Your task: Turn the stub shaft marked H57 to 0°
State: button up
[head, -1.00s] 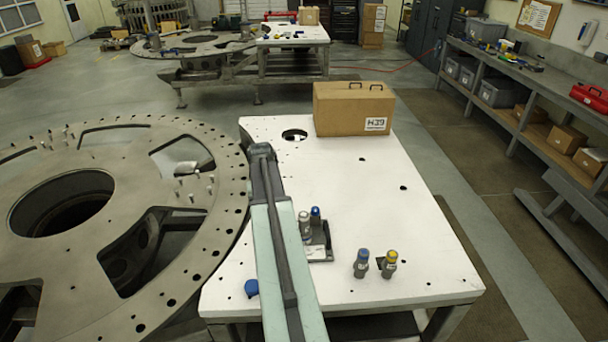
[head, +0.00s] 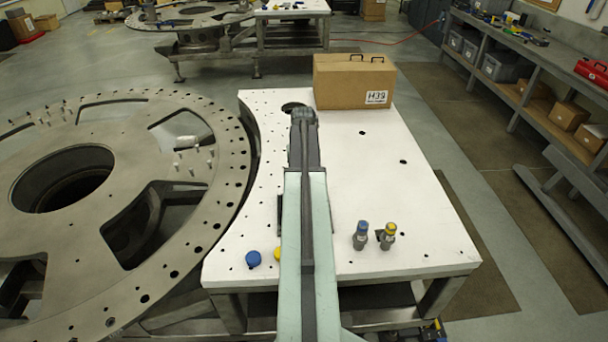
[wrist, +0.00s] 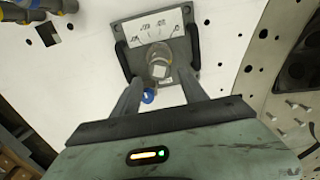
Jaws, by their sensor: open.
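In the wrist view, a pale stub shaft (wrist: 158,66) stands on a dark base plate (wrist: 181,92) with a white scale label (wrist: 150,28). The scale has several marks too small to read surely. No H57 mark is legible. A blue round part (wrist: 149,96) shows just below the shaft. My gripper (wrist: 157,48) is open, one finger on each side of the shaft, with gaps visible; I cannot tell its height over the plate. In the head view my arm hides the shaft; only a dark edge of the base plate (head: 281,214) shows.
Two more stub shafts, blue-topped (head: 361,236) and yellow-topped (head: 387,236), stand on the white table (head: 420,200). A blue cap (head: 253,258) and a yellow cap (head: 277,254) lie at the front left. A cardboard box (head: 340,85) stands behind; a large ring plate (head: 120,115) lies left.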

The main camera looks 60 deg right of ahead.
notch_tip(320, 180, down, 5)
jog(key=b, duration=0.4)
jog(key=shift+f, duration=0.15)
jog(key=c, duration=1.1)
jog(key=shift+o, duration=0.2)
jog(key=n, duration=0.5)
jog(key=shift+n, duration=0.3)
jog(key=n, duration=0.6)
jog(key=shift+n, duration=0.3)
jog(key=o, duration=1.1)
jog(key=shift+c, duration=0.2)
